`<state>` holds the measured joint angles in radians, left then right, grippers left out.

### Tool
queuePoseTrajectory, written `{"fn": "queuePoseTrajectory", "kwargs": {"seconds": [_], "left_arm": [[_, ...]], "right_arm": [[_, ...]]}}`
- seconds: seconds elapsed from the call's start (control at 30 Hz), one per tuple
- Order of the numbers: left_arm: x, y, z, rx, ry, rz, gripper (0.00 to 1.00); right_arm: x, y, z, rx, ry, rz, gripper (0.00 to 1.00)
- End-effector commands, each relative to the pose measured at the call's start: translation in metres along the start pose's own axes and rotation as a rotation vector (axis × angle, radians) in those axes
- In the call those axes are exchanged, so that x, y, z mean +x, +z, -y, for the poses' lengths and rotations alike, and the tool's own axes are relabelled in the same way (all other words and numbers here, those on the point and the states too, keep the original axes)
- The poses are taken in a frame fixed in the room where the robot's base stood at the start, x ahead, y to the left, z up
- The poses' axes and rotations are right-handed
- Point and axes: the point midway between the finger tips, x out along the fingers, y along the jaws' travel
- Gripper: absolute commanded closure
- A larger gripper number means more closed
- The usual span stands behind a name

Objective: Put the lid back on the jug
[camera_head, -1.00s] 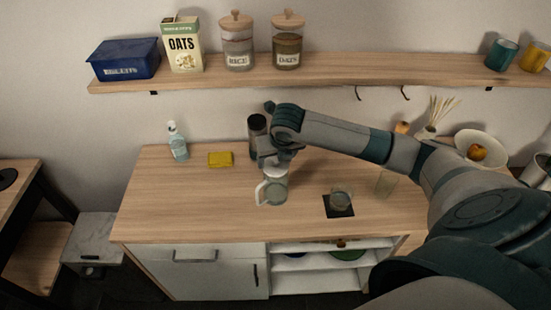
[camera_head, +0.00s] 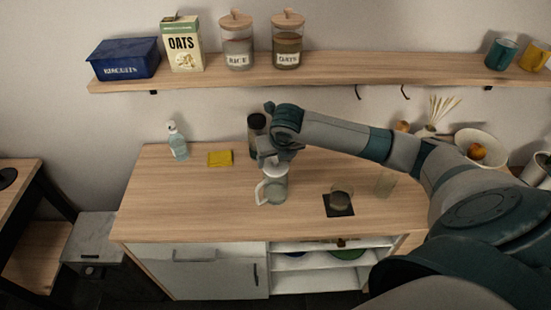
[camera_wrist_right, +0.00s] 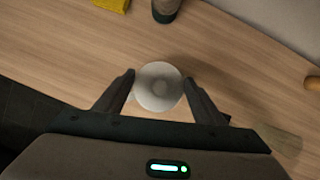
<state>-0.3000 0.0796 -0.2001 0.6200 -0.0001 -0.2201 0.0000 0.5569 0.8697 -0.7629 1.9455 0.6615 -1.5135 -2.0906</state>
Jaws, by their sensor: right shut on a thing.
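The jug (camera_head: 273,192) is a clear, pale vessel with a white handle on its left side, standing upright near the middle of the counter. The white round lid (camera_head: 275,172) is at the jug's top, over its mouth; I cannot tell whether it rests on the rim. My right gripper (camera_head: 272,161) is shut on the lid from above. In the right wrist view the lid (camera_wrist_right: 158,86) sits between the two fingertips of the right gripper (camera_wrist_right: 159,80) and hides the jug beneath. My left gripper is not in view.
A dark cylinder (camera_head: 257,124) stands close behind the gripper. A yellow sponge (camera_head: 220,158) and a soap bottle (camera_head: 177,142) are to the left. The counter's front left (camera_head: 190,205) is clear.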

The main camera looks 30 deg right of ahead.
Motion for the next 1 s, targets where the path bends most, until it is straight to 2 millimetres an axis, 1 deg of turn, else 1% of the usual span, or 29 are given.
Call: {"fn": "queuePoseTrajectory", "kwargs": {"seconds": [0.4,0.43,0.5,0.7,0.73,0.77,0.8,1.0], "left_arm": [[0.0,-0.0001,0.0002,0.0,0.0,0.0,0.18],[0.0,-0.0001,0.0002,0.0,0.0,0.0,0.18],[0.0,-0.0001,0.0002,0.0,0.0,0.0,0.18],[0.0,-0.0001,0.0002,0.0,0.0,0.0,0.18],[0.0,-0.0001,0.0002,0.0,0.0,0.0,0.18],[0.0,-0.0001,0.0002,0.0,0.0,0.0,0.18],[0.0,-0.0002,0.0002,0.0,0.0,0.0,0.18],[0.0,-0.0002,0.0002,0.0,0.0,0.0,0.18]], "right_arm": [[0.0003,0.0001,0.0,0.0,0.0,0.0,0.58],[0.0003,0.0001,0.0,0.0,0.0,0.0,0.3],[0.0003,0.0001,0.0,0.0,0.0,0.0,0.15],[0.0004,0.0001,-0.0001,0.0,0.0,0.0,0.15],[0.0004,0.0,0.0,0.0,0.0,0.0,0.1],[0.0004,0.0,0.0,0.0,0.0,0.0,0.03],[0.0004,0.0,0.0,0.0,0.0,0.0,0.0],[0.0003,0.0,-0.0001,0.0,0.0,0.0,0.0]]}}
